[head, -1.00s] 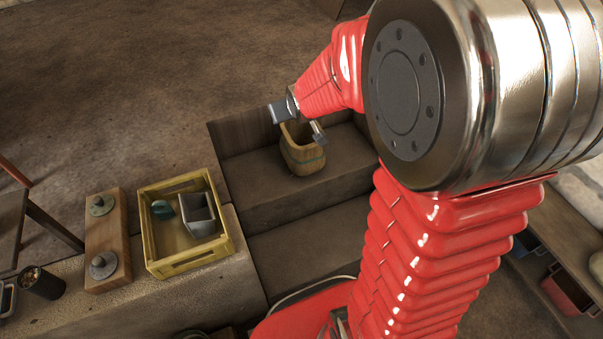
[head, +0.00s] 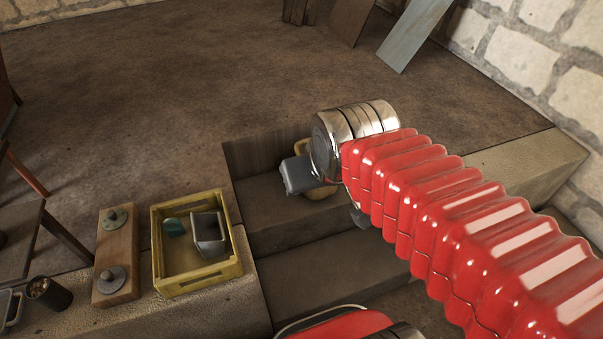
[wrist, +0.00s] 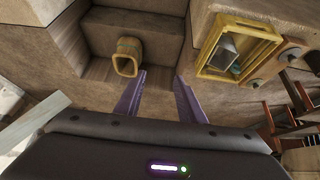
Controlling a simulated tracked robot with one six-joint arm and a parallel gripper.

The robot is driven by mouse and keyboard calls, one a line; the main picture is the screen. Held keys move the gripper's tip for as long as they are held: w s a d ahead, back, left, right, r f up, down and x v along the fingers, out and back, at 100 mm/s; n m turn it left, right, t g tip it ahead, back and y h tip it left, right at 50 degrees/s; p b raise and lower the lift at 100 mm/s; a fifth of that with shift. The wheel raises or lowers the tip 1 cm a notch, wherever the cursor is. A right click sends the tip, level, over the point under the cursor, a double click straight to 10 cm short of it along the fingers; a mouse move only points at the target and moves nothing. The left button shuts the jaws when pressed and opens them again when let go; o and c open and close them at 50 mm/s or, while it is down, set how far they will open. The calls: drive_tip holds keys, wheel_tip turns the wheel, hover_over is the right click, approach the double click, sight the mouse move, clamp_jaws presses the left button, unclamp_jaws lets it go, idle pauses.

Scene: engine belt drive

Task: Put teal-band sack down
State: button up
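The teal-band sack, a tan barrel-like thing (head: 318,193), is on a step; in the head view my gripper hides most of it. It shows more fully in the wrist view (wrist: 128,46), with its open mouth visible, to the left of my fingers and apart from them. The teal band cannot be made out now. My gripper (wrist: 160,76) is open, with its two fingers wide apart and nothing between them. In the head view, my gripper (head: 328,194) is in front of the sack.
A yellow crate (head: 197,283) holding a grey bin (head: 208,234) and a teal piece (head: 174,227) stands on the ledge to the left. Beside it lies a wooden board (head: 116,255) with two metal knobs. A dark cup (head: 48,291) stands farther left. The lower step is clear.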

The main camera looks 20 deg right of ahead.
drive_tip(key=shift+g, duration=0.3)
drive_tip(key=s, duration=0.2)
drive_tip(key=s+a, duration=0.1)
drive_tip(key=s, duration=0.1)
drive_tip(key=shift+s+a+r, duration=0.1)
drive_tip(key=shift+s+a, duration=0.05)
drive_tip(key=shift+s, duration=0.25)
drive_tip(key=shift+o, duration=0.5)
drive_tip(key=w+d+f+n+g+h, duration=0.2)
drive_tip(key=w+d+f+n, duration=0.1)
drive_tip(key=w, duration=0.6)
drive_tip(key=w+d+f+n+g+h, duration=0.2)
drive_tip(key=w+d+f+n, duration=0.1)
drive_tip(key=w, duration=0.6)
drive_tip(key=w+d+f+n+g+h, duration=0.1)
drive_tip(key=w+d+f+n+h, duration=0.15)
drive_tip(key=w, duration=0.65)
drive_tip(key=w+d+f+n+h, duration=0.1)
drive_tip(key=w+f+n+h, duration=0.2)
drive_tip(key=w+f, duration=0.4)
drive_tip(key=w+d+f+n+h, duration=0.1)
drive_tip(key=w+f+n+h, duration=0.2)
drive_tip(key=f, duration=1.7)
drive_tip(key=w+n, duration=0.3)
drive_tip(key=w, duration=0.1)
drive_tip(key=shift+f+h, duration=0.25)
drive_tip(key=shift+h, duration=0.1)
drive_tip(key=shift+w+n+g, duration=0.1)
drive_tip(key=shift+n+g, duration=0.15)
drive_tip(key=shift+g, duration=0.05)
